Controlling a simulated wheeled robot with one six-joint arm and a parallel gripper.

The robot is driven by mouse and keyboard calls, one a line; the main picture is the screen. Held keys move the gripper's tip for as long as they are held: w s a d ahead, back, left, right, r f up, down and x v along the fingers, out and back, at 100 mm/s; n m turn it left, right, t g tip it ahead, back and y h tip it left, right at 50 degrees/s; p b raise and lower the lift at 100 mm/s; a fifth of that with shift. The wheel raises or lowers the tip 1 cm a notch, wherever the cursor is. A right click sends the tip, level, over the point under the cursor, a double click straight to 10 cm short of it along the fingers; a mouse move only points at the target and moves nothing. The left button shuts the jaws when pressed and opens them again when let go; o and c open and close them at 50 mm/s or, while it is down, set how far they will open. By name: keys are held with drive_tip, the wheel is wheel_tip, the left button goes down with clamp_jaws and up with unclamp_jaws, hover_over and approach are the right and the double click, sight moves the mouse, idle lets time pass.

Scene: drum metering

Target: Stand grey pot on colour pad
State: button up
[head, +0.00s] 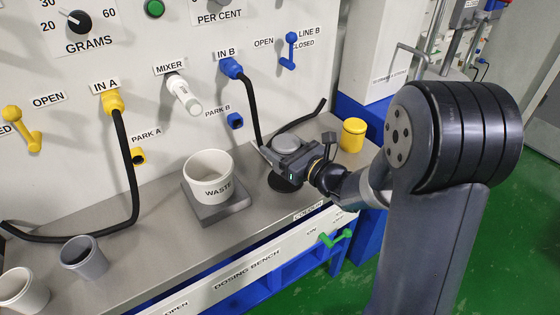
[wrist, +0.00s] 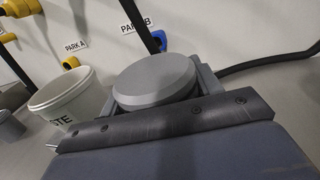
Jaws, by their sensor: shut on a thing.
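The grey pot (head: 287,142), round with a flat grey lid, is between the jaws of my gripper (head: 284,151), near the back of the bench. In the wrist view the grey pot (wrist: 155,80) sits upright between the two fingers, and my gripper (wrist: 155,95) is shut on it. Its lower part is hidden, so I cannot tell whether it touches the bench. A dark round pad (head: 282,183), behind the COLOUR label on the bench front, shows below and in front of my gripper. My gripper partly covers this pad.
The white WASTE beaker (head: 209,178) stands on a grey square plate (head: 216,212) left of my gripper. A yellow lidded pot (head: 353,136) stands to the right. Open cups, one grey (head: 84,258) and one white (head: 22,290), stand front left. Black hoses hang from the panel.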

drive_tip(key=shift+f+b, duration=0.3)
drive_tip(key=shift+f, duration=1.5)
drive_tip(key=shift+f, duration=0.2)
drive_tip(key=o, duration=1.1)
drive_tip(key=shift+r, duration=0.1)
drive_tip(key=shift+r, duration=0.2)
drive_tip(key=v, duration=1.2)
drive_tip(key=shift+f, duration=0.1)
